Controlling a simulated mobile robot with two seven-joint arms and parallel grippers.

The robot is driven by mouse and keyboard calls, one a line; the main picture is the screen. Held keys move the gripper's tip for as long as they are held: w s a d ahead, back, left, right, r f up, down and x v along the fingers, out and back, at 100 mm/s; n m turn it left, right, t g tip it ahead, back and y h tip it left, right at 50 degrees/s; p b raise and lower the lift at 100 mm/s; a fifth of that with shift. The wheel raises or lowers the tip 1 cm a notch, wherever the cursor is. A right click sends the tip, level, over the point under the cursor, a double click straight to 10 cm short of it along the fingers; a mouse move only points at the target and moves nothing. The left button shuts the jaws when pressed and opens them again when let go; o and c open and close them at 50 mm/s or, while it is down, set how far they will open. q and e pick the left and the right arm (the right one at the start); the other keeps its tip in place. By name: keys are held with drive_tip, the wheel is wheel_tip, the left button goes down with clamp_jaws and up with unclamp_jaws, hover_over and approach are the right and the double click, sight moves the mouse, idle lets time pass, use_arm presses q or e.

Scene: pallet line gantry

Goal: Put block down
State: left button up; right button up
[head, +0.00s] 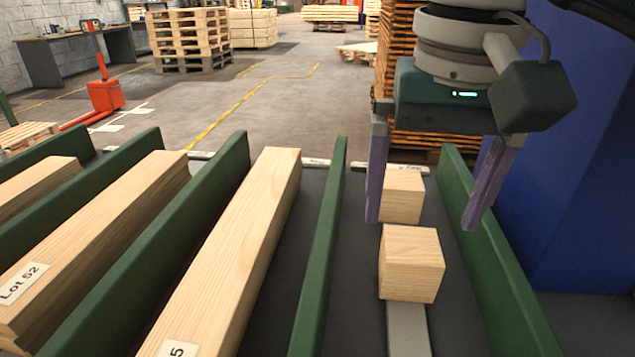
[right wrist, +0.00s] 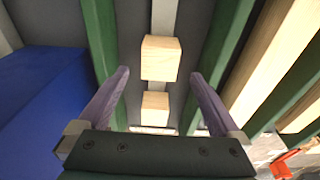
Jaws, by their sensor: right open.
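Two pale wooden blocks lie in the rightmost lane between green dividers. The nearer block (head: 411,264) sits by a grey strip on the lane floor, and the farther block (head: 402,195) is just behind it. My right gripper (head: 421,222) is open, with its purple fingers spread wide to either side of the farther block. In the right wrist view, the farther block (right wrist: 155,107) shows between the fingers, and the nearer block (right wrist: 161,58) lies beyond the fingertips. I see no finger touching a block. My left gripper is not in view.
Green dividers (head: 322,260) (head: 490,250) flank the lane. Long wooden beams (head: 235,250) (head: 100,240) fill the lanes to the left. A blue panel (head: 585,180) stands close on the right. A red pallet jack (head: 105,95) and pallet stacks (head: 190,40) stand farther back on open floor.

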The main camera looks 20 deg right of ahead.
sight(414, 255)
drive_tip(key=shift+s+a+r, duration=0.1)
drive_tip(key=shift+r, duration=0.85)
drive_tip(key=shift+s+a+r, duration=0.1)
drive_tip(key=shift+r, duration=0.8)
